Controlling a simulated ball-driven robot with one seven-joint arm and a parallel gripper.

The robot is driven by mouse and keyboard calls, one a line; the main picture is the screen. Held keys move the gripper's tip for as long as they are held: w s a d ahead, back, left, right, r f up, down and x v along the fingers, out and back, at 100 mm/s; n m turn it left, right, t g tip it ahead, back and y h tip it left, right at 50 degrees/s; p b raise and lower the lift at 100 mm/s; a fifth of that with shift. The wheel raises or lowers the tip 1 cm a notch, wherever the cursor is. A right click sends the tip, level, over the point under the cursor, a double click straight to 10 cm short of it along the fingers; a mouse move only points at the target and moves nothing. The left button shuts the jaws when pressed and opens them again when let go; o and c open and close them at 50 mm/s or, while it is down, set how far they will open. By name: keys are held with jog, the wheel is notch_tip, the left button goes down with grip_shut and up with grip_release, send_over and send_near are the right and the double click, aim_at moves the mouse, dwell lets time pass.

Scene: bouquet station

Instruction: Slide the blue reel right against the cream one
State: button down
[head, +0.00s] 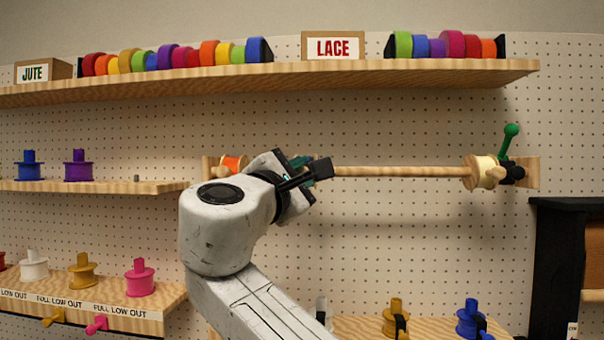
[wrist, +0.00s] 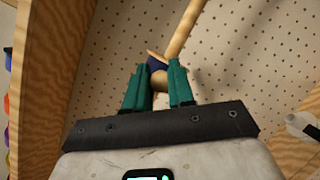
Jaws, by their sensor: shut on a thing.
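The blue reel (wrist: 155,63) is on a horizontal wooden rod and shows between the teal fingers of my gripper (wrist: 160,72) in the wrist view. My gripper is shut on it. In the head view my gripper (head: 303,166) is at the rod left of its middle, and the blue reel is hidden behind it. The cream reel (head: 481,172) is at the right end of the same rod, well apart from my gripper. A long bare stretch of rod (head: 400,171) lies between them.
An orange reel (head: 234,163) is near the rod's left end. A green-knobbed lever (head: 509,138) with a black clamp stands beside the cream reel. A shelf (head: 300,78) of ribbon rolls runs above. Below are several spools, with a dark cabinet (head: 556,265) at the right.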

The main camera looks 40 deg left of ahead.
jog(key=shift+f, duration=0.1)
jog(key=w+d, duration=0.6)
jog(key=d, duration=0.4)
jog(key=w+d+b, duration=0.1)
jog(key=w+d, duration=0.5)
jog(key=d, duration=0.4)
jog(key=shift+w, duration=0.15)
jog(key=c, duration=1)
grip_release()
jog(key=shift+o, duration=0.2)
jog(key=b+v, duration=0.3)
jog(key=v, duration=0.7)
jog(key=shift+s, duration=0.4)
jog(key=shift+d+f, duration=0.1)
jog(key=shift+d, duration=0.05)
